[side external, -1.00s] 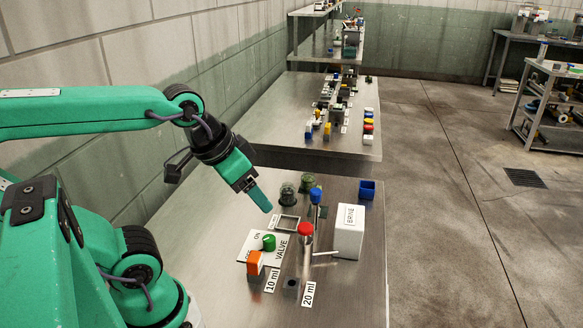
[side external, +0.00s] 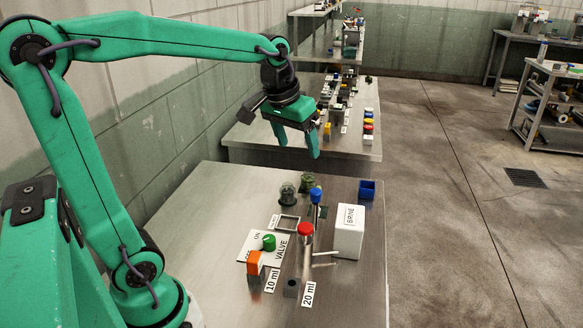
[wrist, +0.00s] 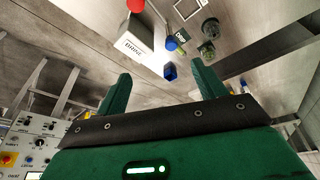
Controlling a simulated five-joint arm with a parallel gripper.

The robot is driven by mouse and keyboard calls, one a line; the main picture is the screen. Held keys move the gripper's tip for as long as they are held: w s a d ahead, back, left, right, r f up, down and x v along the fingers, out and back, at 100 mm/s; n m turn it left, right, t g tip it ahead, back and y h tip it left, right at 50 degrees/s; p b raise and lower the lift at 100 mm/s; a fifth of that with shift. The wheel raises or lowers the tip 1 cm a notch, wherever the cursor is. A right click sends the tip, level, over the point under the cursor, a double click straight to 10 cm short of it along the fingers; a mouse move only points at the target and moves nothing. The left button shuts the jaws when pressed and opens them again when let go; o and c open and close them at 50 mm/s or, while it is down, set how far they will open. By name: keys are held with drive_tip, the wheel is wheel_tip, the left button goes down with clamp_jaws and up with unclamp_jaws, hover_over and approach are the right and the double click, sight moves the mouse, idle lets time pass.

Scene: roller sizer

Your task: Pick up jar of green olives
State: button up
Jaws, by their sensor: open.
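Two small glass jars stand close together near the far edge of the bench, one in front (side external: 288,192) and one behind (side external: 307,182). Both look dark green, and I cannot tell for sure which holds the green olives. In the wrist view they show as two round shapes at top right, one higher (wrist: 211,27) and one lower (wrist: 207,50). My gripper (side external: 298,149) is open and empty. It points down, above and a little beyond the jars, apart from them. Its two fingers also show in the wrist view (wrist: 160,75).
Right of the jars are a blue-topped lever (side external: 316,195), a blue bin (side external: 367,189) and a white BRINE box (side external: 348,232). Nearer are a square frame (side external: 287,223), a red-topped lever (side external: 306,230), a green VALVE knob (side external: 269,242) and an orange block (side external: 255,262).

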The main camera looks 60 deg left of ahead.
drive_tip(key=w+a+f+n+g, duration=0.1)
drive_tip(key=w+a+f+n, duration=0.15)
drive_tip(key=w+a, duration=0.4)
drive_tip(key=n+g, duration=0.3)
hover_over(308, 173)
drive_tip(key=shift+h, duration=0.3)
drive_tip(key=f, duration=1.6)
drive_tip(key=shift+d, duration=0.2)
drive_tip(key=shift+a+f, duration=0.15)
drive_tip(key=shift+f, duration=0.1)
drive_tip(key=shift+w+a+f, duration=0.1)
drive_tip(key=shift+f, duration=3.8)
drive_tip(key=c, duration=1.1)
